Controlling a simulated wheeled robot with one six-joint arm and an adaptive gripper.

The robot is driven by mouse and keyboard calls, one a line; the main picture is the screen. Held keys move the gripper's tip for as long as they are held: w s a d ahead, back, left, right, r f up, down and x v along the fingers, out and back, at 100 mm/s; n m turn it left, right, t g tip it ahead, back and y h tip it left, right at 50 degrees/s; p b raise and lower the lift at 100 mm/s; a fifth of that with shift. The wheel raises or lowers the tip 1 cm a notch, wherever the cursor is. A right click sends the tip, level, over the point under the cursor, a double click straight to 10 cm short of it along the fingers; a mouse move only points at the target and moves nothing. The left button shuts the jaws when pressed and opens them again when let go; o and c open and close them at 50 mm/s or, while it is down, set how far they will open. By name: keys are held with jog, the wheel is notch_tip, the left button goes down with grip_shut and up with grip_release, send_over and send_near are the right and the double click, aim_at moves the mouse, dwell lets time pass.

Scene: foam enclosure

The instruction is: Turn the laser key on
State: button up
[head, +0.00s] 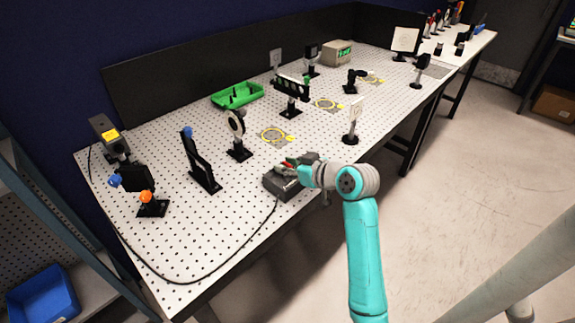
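A small dark grey box (283,185) sits near the front edge of the perforated white table (215,235). A black cable runs from it along the table toward the left end. Small red and green parts show at the top of the box. My gripper (296,164) is right over the box, at the end of my teal and grey arm. The key itself cannot be made out; the gripper covers part of the box. Whether the fingers touch the key, or are open or shut, is too small to tell.
A grey laser unit (108,135) with a yellow label stands at the left end. Black posts and mounts, including a round lens mount (238,135), stand behind the box. A green tray (237,95) lies farther back. A white card on a stand (353,122) is to the right.

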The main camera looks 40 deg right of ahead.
grip_shut()
jog(key=shift+m+h, duration=0.3)
jog(key=m+g+h, duration=0.1)
jog(key=m+h, duration=0.3)
jog(key=shift+a+h, duration=0.15)
jog(key=shift+h, duration=0.15)
jog(key=m+g+h, duration=0.3)
jog(key=m+h, duration=0.2)
jog(key=shift+w, duration=0.1)
jog(key=m+g+h, duration=0.2)
jog(key=m+g, duration=0.2)
jog(key=shift+m+g+h, duration=0.3)
jog(key=shift+g+h, duration=0.1)
jog(key=shift+m+g+h, duration=0.4)
jog(key=shift+m+g, duration=1.4)
jog(key=shift+g, duration=0.4)
jog(key=shift+f, duration=0.1)
